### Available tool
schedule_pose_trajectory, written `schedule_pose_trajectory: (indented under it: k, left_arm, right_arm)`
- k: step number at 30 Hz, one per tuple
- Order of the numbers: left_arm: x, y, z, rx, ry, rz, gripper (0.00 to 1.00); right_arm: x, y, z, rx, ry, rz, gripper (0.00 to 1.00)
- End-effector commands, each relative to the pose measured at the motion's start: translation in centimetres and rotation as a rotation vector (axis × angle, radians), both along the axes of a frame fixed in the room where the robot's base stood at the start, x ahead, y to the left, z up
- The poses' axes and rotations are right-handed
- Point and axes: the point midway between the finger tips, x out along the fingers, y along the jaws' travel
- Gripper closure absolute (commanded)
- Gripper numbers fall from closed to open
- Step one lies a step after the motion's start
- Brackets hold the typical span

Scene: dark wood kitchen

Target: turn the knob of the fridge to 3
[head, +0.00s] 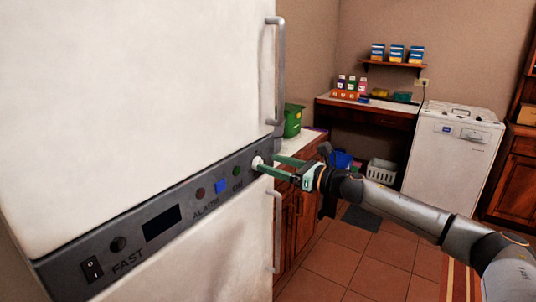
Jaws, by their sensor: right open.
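The fridge (150,90) is white, with a dark control strip (205,181) between its upper and lower doors. A small white knob (257,163) sits at the right end of the strip. My right gripper (268,165) is open, with its green fingers pointing left at the knob. The fingertips are close to the knob, one above and one below its right side; I cannot tell if they touch it. The knob's setting and any numbers are too small to read. My left gripper is not in view.
The strip also has a rocker switch (92,268), a dark display (162,222) and small lights. Door handles (278,70) stick out above and below the gripper. A counter with a green container (293,121) stands behind; a white appliance (452,165) stands right.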

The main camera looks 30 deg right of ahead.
Motion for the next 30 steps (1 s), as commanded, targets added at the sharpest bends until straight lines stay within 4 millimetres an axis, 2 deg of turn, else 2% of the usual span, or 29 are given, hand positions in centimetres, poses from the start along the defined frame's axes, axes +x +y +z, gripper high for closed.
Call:
schedule_pose_trajectory:
  k: [6,17,30]
  left_arm:
    - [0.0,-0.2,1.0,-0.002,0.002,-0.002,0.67]
    - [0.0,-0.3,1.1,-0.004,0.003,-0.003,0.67]
    - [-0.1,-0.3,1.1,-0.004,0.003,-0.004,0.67]
  right_arm:
    - [1.7,0.6,0.2,0.002,-0.001,-0.001,0.27]
    - [2.0,0.8,-0.1,0.0,0.0,0.0,0.27]
    - [2.0,0.8,-0.1,0.0,0.0,-0.001,0.76]
